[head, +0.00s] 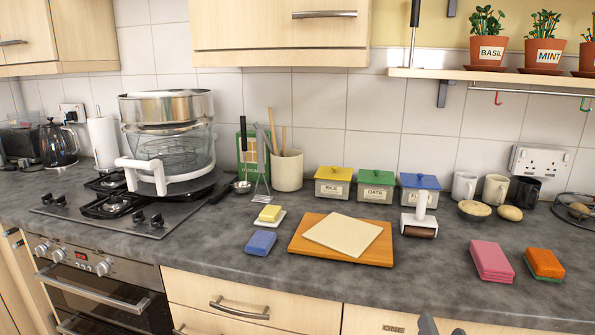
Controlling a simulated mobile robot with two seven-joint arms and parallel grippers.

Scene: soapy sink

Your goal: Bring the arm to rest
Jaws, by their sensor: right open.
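My right gripper (443,328) only just shows at the bottom edge of the head view, right of the middle. Its two fingertips are apart with nothing between them. It is in front of the drawer fronts, below the worktop's front edge, and touches nothing that I can see. The rest of my right arm is out of the picture. My left gripper is not in view.
The grey worktop (200,235) holds a wooden board (300,250), a blue sponge (260,242), pink cloths (490,261) and an orange sponge (544,264). A hob (150,222) is at left. The worktop's front strip near my gripper is clear.

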